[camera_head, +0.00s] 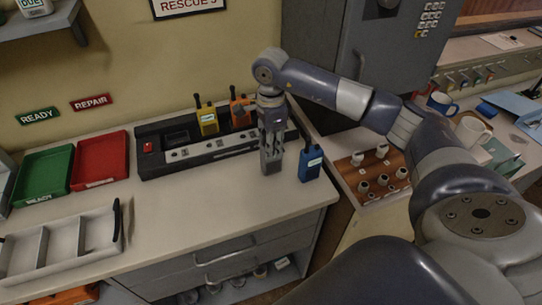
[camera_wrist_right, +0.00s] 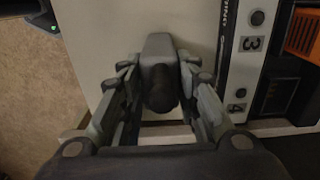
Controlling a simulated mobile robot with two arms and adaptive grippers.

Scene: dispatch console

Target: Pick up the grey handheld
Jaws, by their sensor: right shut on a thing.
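The grey handheld (camera_wrist_right: 158,48) shows between the fingers of my right gripper (camera_wrist_right: 160,68) in the wrist view, its dark antenna (camera_wrist_right: 160,92) toward the palm. In the head view my right gripper (camera_head: 271,163) points down over the counter, in front of the right end of the charger. The fingers are shut on the grey handheld, which they mostly hide there. I cannot tell whether its bottom touches the counter. My left gripper is in neither view.
The black charger (camera_head: 163,169) holds a yellow handheld (camera_head: 208,121) and an orange handheld (camera_head: 239,110). A blue handheld (camera_head: 311,163) stands close to the right of my gripper. Green (camera_head: 42,177) and red (camera_head: 98,160) trays lie left. The front middle counter is clear.

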